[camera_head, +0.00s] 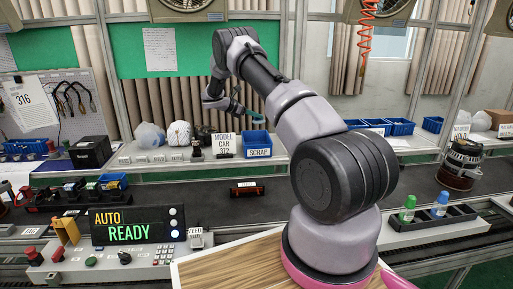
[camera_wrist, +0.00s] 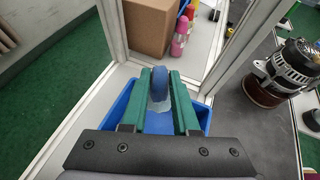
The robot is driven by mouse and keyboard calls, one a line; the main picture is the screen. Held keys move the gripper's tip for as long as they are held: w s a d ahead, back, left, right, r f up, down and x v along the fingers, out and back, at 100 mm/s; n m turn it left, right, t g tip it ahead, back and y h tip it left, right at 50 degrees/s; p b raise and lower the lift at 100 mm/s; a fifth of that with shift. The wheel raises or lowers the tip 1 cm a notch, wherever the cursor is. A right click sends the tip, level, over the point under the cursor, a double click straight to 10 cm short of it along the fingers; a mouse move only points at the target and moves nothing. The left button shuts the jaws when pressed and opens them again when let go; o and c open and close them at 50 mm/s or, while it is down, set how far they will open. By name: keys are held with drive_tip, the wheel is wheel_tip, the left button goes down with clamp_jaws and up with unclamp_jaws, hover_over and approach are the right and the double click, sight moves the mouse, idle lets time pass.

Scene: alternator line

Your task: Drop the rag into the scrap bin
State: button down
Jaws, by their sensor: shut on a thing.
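The scrap bin (camera_head: 256,146) is an open blue box labelled SCRAP on the white shelf behind the conveyor. It also shows in the wrist view (camera_wrist: 204,118), below and around the fingers, partly hidden by my gripper. My gripper (camera_wrist: 161,88) has green fingers shut on a blue rag (camera_wrist: 159,84), which sticks up between the fingertips. In the head view, my gripper (camera_head: 236,112) is above the shelf, up and slightly left of the bin. The rag cannot be made out clearly there. How high it is over the bin is hard to tell.
A MODEL CAR sign (camera_head: 223,146) stands just left of the bin, with plastic bags (camera_head: 179,134) further left. Blue trays (camera_head: 392,127) stand to the right. In the wrist view, a cardboard box (camera_wrist: 160,25), a metal frame post (camera_wrist: 113,30) and an alternator (camera_wrist: 290,68) surround the bin.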

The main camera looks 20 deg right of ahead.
drive_tip(key=shift+f, duration=1.2)
drive_tip(key=c, duration=0.6)
unclamp_jaws()
drive_tip(key=shift+a, duration=0.1)
drive_tip(key=v, duration=1)
drive_tip(key=shift+a+r, duration=0.15)
drive_tip(key=shift+a, duration=0.15)
